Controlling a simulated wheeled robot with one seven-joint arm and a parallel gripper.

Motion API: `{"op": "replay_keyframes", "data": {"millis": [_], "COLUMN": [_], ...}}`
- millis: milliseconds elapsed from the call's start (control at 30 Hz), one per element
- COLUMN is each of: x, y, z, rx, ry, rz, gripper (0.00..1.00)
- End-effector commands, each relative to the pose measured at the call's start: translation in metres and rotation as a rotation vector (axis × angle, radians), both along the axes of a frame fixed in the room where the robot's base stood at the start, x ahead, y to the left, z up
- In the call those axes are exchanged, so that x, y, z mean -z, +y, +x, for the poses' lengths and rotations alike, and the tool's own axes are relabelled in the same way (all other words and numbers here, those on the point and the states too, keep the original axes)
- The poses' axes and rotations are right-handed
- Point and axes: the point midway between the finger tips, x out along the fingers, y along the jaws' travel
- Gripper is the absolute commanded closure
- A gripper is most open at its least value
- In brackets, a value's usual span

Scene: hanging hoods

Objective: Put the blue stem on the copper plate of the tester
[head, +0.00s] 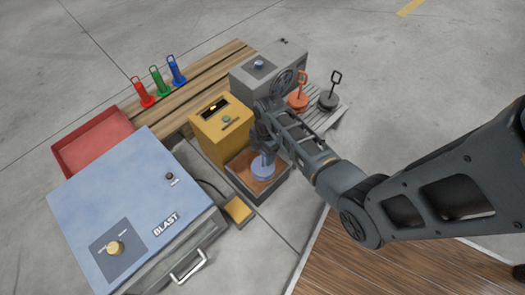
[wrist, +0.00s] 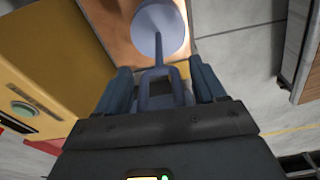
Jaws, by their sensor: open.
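The blue stem (head: 262,172) is a pale blue disc with a thin upright rod and a forked handle. It appears to stand on the copper plate (head: 278,180) of the yellow tester (head: 222,138), inside the plate's dark-rimmed tray. In the wrist view the stem's disc (wrist: 158,30) lies over the copper plate (wrist: 110,25), and its handle is between my fingers. My gripper (head: 263,148) is just above the disc, with its fingers open on both sides of the handle in the wrist view (wrist: 160,84). My arm hides part of the stem in the head view.
An orange stem (head: 298,101) and a dark grey stem (head: 328,100) stand on a slatted rack beyond my arm. A grey box (head: 268,68) is behind the tester. A blue BLAST cabinet (head: 130,205), a red tray (head: 92,142) and coloured tags (head: 158,84) are left.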

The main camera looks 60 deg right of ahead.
Motion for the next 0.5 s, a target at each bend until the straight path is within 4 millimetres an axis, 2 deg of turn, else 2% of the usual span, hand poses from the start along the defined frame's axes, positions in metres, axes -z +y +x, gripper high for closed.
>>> {"op": "replay_keyframes", "data": {"millis": [167, 500], "x": [-0.013, -0.080], "y": [-0.001, -0.009], "z": [0.000, -0.003], "rx": [0.000, 0.000], "ry": [-0.002, -0.002], "rz": [-0.001, -0.001], "gripper": [0.30, 0.30]}}
